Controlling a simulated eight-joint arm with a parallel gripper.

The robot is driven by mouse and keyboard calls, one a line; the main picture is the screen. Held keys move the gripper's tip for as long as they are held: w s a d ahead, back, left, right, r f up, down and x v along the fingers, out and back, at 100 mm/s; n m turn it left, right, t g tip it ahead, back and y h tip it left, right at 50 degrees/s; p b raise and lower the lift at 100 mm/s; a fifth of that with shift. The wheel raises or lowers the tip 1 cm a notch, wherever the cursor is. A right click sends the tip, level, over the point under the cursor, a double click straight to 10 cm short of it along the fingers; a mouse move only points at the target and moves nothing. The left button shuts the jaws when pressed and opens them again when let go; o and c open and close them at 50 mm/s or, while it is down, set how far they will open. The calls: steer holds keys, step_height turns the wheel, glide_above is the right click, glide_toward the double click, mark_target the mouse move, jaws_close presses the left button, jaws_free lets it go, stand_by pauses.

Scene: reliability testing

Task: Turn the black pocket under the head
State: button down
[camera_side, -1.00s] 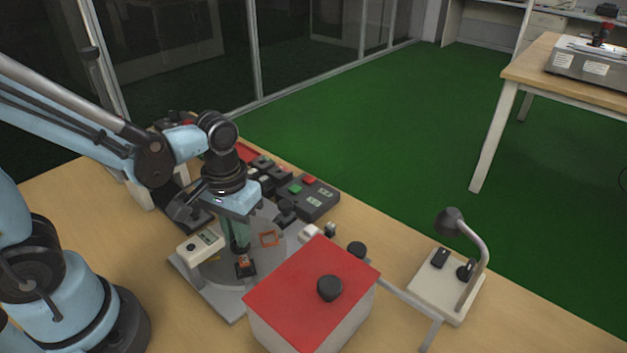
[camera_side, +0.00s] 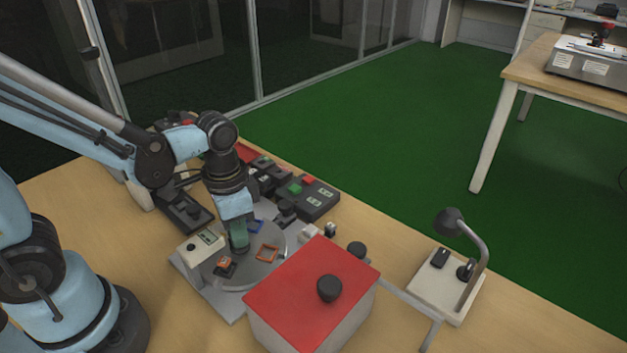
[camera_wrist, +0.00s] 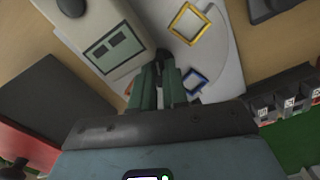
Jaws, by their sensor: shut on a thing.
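The round grey turntable (camera_side: 250,277) carries coloured square pockets. The black pocket (camera_side: 226,269) is near the front left of the disc with an orange piece in it, close to the white box with a display (camera_side: 201,243). An orange frame (camera_side: 267,253) lies at the right of the disc and a blue one (camera_side: 255,226) behind. The wrist view shows the blue frame (camera_wrist: 195,80) and a yellow frame (camera_wrist: 190,23). My gripper (camera_side: 240,248) points down at the middle of the disc, its green fingers shut on a small dark hub, mostly hidden by them.
A white box with a red lid and black knob (camera_side: 312,292) stands close at the front right. Black button boxes (camera_side: 307,196) sit behind the disc. A bent-arm stand (camera_side: 446,285) is at the right. Bare wood shows at the front.

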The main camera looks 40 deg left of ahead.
steer(key=shift+m, duration=2.4)
steer(key=c, duration=1.3)
jaws_free()
steer(key=shift+r, duration=2.25)
